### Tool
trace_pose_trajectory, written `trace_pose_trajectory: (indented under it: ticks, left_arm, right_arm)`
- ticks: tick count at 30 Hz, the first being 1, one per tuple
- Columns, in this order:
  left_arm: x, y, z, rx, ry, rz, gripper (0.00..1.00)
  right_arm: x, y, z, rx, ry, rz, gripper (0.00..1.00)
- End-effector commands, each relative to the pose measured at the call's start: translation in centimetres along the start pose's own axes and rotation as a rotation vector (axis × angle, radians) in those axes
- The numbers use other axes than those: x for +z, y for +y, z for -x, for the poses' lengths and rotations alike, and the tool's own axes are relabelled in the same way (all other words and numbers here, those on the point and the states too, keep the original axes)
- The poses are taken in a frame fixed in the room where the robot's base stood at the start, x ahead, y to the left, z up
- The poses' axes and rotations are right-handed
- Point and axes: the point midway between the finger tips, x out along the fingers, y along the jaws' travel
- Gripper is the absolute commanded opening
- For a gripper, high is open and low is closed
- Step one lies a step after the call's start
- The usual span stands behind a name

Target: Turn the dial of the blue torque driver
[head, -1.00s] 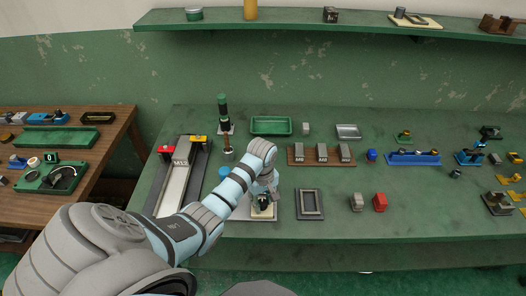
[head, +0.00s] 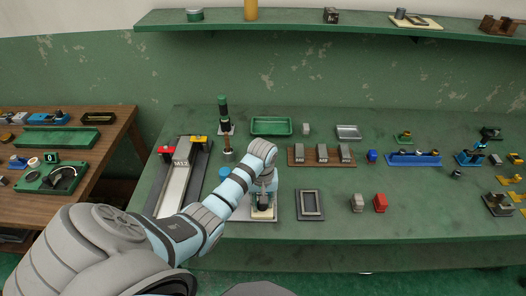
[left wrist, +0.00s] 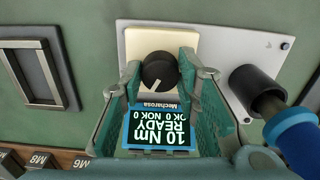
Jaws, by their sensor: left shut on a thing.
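The black dial (left wrist: 159,70) with a white pointer line sits on a cream block (left wrist: 140,42) on a light plate (left wrist: 215,50). My left gripper (left wrist: 160,72) has its green fingers shut on the dial, one on each side. The pointer slants down and slightly left in the left wrist view. The blue-framed display (left wrist: 160,128) reads upside down 10 Nm, READY, OK 0, NOK 0. The blue torque driver (left wrist: 298,140) stands beside it in a black holder (left wrist: 254,88). In the head view my left gripper (head: 264,204) points down over the cream block (head: 263,214). My right gripper is out of view.
A grey-framed tray (head: 310,204) lies to the right of the plate. Behind stand a wooden rack (head: 300,164) with grey blocks and a green tray (head: 271,125). A long metal channel (head: 180,172) is at left.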

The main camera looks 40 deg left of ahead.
Motion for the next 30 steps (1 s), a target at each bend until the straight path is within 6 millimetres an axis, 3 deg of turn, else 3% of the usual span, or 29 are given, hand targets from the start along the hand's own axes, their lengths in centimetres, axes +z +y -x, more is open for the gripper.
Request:
trace_pose_trajectory:
  ticks: [15,30]
  left_arm:
    - [-0.09,0.06,0.08,0.002,0.003,-0.441,0.01]
    - [-0.13,0.06,0.11,0.001,0.005,-0.605,0.01]
  right_arm:
    - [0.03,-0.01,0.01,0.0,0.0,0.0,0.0]
    - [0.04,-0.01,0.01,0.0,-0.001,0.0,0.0]
